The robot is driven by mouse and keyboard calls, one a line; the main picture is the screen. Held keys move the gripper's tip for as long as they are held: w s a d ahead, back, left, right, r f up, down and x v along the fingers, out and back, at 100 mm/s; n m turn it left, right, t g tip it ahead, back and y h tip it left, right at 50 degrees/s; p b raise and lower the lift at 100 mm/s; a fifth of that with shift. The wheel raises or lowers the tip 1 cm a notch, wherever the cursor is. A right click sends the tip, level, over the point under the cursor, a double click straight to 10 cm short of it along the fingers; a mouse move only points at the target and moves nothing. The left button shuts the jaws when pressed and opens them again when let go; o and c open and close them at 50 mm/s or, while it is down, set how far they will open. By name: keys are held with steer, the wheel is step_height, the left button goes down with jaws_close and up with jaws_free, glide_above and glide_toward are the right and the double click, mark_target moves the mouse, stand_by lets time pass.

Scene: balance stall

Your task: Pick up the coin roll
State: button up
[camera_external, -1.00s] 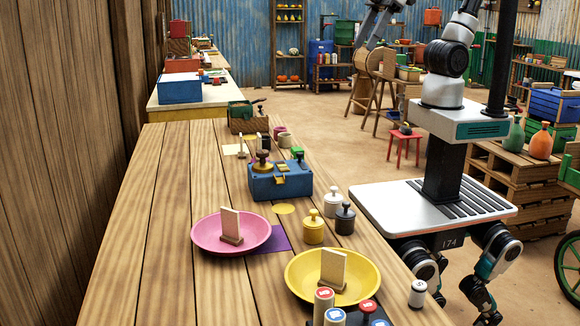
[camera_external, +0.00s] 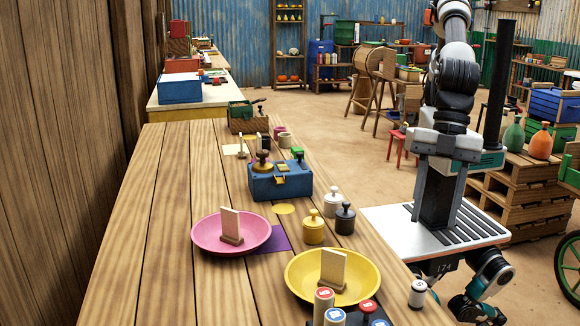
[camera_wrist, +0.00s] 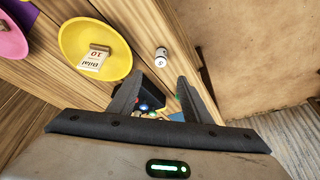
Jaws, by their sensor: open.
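A small white cylinder with a dark band, which looks like the coin roll (camera_external: 417,293), stands upright alone near the table's right edge. In the wrist view the coin roll (camera_wrist: 161,58) lies just beyond my fingertips, roughly in line with the space between them. My gripper (camera_wrist: 160,80) is open and empty, its two dark fingers spread apart. In the external view my gripper (camera_external: 433,222) hangs fingers down over my base, behind the coin roll and apart from it.
A yellow dish (camera_external: 302,289) with a card is left of the coin roll. A dark tray (camera_wrist: 150,96) with red- and blue-topped cylinders is close by. A pink dish (camera_external: 208,246), yellow weight (camera_external: 313,229) and black weight (camera_external: 345,219) stand farther back.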

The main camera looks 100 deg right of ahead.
mark_target(421, 283)
steer(key=x, duration=1)
steer(key=shift+w+f+b, duration=0.1)
steer(key=shift+f+b, duration=0.2)
steer(key=shift+x, duration=2.65)
steer(key=shift+a, duration=0.1)
steer(key=shift+c, duration=0.6)
jaws_close()
